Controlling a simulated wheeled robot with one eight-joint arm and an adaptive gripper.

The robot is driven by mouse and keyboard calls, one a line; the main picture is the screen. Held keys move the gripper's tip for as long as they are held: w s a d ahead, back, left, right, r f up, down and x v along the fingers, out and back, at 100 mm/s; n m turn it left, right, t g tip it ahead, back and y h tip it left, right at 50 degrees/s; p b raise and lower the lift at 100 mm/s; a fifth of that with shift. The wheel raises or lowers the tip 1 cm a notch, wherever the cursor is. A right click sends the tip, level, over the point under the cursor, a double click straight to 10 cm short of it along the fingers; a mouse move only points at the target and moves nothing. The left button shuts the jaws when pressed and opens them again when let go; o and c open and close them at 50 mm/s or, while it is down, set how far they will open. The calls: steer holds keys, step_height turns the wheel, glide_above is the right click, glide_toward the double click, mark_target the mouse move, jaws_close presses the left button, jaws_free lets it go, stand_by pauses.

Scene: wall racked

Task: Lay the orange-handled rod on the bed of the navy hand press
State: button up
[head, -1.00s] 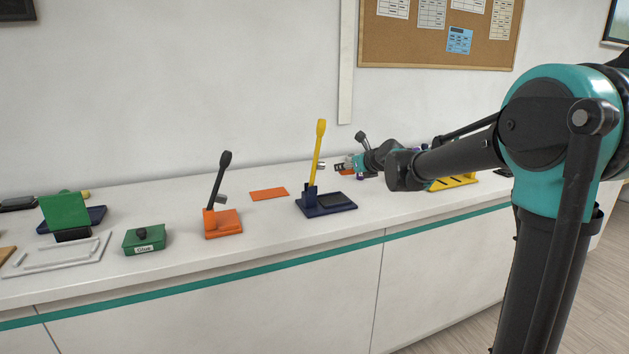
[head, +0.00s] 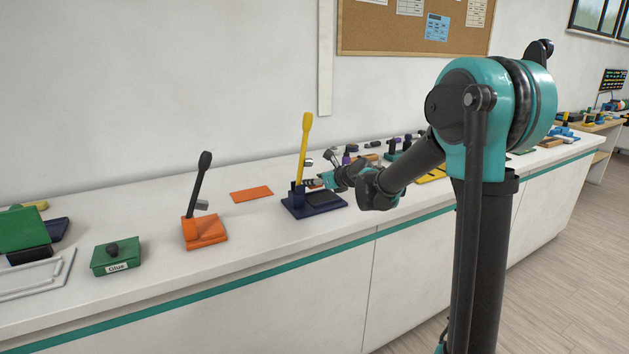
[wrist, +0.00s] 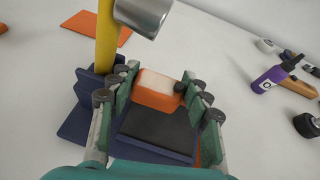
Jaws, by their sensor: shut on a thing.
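The navy hand press (head: 298,208) stands on the counter with its yellow lever (head: 304,140) upright. In the wrist view its dark bed (wrist: 158,130) lies below and between my fingers, with the lever (wrist: 107,45) at the left and a silver cylinder (wrist: 145,14) at the top. My gripper (wrist: 160,76) is shut on an orange piece with a pale top (wrist: 158,90), which I take for the handle of the orange-handled rod. It appears above the far edge of the bed; contact cannot be told. The rod's shaft is not clearly visible. My gripper (head: 313,184) also shows beside the lever in the head view.
An orange press (head: 204,232) with a black lever and a green glue box (head: 117,256) stand to the left. A flat orange sheet (head: 251,194) lies behind. A purple bottle (wrist: 267,80) and several small items stand to the right.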

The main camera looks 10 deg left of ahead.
mark_target(315, 199)
steer(key=shift+f, duration=1.9)
steer(key=shift+f, duration=0.6)
steer(key=o, duration=1.6)
steer(key=shift+o, duration=0.2)
steer(key=shift+s, duration=0.1)
steer(key=v, duration=1.2)
